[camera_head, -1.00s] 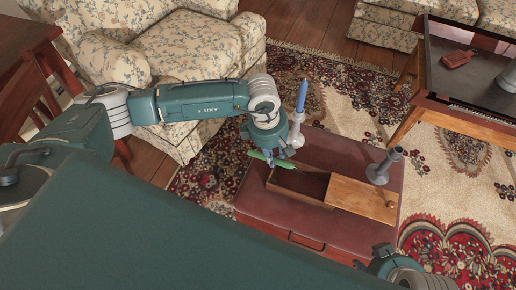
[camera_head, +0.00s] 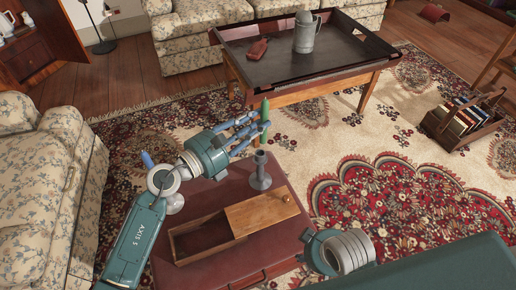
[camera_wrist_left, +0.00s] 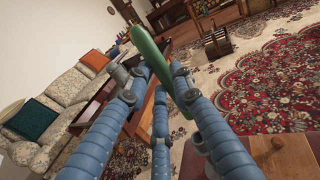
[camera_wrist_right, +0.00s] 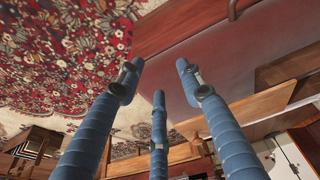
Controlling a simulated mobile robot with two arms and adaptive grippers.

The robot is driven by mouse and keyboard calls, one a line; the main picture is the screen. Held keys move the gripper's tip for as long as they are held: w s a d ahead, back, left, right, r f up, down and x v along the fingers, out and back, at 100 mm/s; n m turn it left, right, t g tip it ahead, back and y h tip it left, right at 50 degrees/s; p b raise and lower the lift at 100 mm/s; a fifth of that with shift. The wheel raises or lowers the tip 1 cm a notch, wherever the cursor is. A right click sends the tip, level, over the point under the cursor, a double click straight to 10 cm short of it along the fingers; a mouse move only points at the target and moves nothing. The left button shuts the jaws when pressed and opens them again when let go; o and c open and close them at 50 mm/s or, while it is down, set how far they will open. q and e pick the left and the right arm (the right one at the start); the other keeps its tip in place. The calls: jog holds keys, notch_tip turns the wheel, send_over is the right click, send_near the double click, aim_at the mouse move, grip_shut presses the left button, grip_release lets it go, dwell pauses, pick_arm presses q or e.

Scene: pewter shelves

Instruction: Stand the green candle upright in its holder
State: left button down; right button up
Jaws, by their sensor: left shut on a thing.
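The green candle (camera_head: 264,112) is about upright in the head view, held in my left gripper (camera_head: 254,128), which is shut on it. It also shows between the fingers in the left wrist view (camera_wrist_left: 150,49). The grey candle holder (camera_head: 260,174) stands upright and empty on the dark red chest (camera_head: 215,189). In the head view the candle shows just above the holder's top; I cannot tell the gap, and fingers partly hide its lower part. My right gripper (camera_wrist_right: 157,75) is open and empty in the right wrist view; its fingers are hidden in the head view.
An open wooden box (camera_head: 200,239) with its lid (camera_head: 262,212) slid right lies on the chest. A blue candle (camera_head: 147,159) in another holder (camera_head: 173,203) stands left, partly behind my left arm.

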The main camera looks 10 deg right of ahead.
pick_arm(q)
jog(key=shift+w+a+r+t, duration=0.2)
jog(key=shift+w+a+t, duration=0.15)
jog(key=shift+w+t, duration=0.15)
pick_arm(e)
jog(key=shift+w+d+f, duration=0.1)
jog(key=shift+f, duration=0.1)
pick_arm(q)
jog(key=shift+n, duration=0.3)
